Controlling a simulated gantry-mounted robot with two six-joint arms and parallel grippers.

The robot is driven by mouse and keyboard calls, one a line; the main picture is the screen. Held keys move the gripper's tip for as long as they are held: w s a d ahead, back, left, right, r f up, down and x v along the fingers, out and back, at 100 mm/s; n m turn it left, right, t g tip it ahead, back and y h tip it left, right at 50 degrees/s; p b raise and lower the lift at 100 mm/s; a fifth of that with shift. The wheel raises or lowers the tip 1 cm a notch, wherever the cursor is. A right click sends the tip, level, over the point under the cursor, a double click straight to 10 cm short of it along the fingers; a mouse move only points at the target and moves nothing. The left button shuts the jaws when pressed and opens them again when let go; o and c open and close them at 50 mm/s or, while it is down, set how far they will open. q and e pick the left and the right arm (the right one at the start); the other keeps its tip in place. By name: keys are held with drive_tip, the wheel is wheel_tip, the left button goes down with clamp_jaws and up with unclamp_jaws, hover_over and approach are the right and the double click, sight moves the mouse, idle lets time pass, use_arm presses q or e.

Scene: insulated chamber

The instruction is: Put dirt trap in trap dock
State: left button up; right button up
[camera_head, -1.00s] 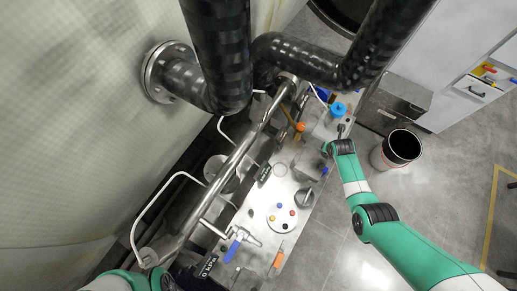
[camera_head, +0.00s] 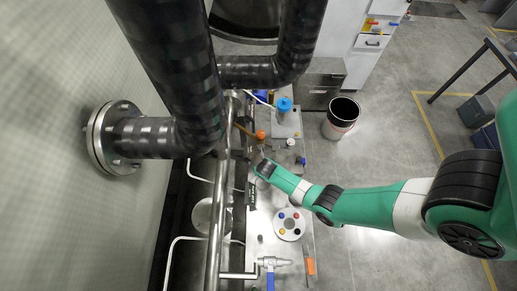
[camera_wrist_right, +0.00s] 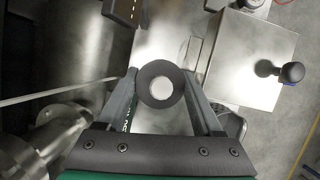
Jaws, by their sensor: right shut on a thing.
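My right gripper (camera_wrist_right: 160,92) is shut on a round piece with a dark ring and a pale centre, which I take to be the dirt trap (camera_wrist_right: 146,80); it is seen end-on between the fingers in the right wrist view. In the head view my right gripper (camera_head: 262,170) reaches from the right over the middle of the metal bench (camera_head: 265,245), and the held piece is hard to make out there. I cannot tell which fitting is the trap dock. My left gripper is not in view.
A long metal rail (camera_head: 218,200) runs along the bench's left side. Thick black pipes (camera_head: 175,80) hang above. A disc with coloured dots (camera_head: 289,224), a blue-handled valve (camera_head: 270,270) and a blue-capped fitting (camera_head: 284,105) stand on the bench. A bin (camera_head: 341,117) stands on the floor.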

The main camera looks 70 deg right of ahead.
drive_tip(key=shift+s+a+f, duration=0.2)
drive_tip(key=shift+a+f, duration=0.05)
drive_tip(key=shift+f, duration=0.1)
wheel_tip(320, 180, down, 10)
drive_tip(key=b, duration=1)
drive_tip(key=shift+f, duration=0.1)
drive_tip(key=shift+r, duration=0.2)
drive_tip(key=shift+f, duration=0.15)
drive_tip(key=o, duration=1.1)
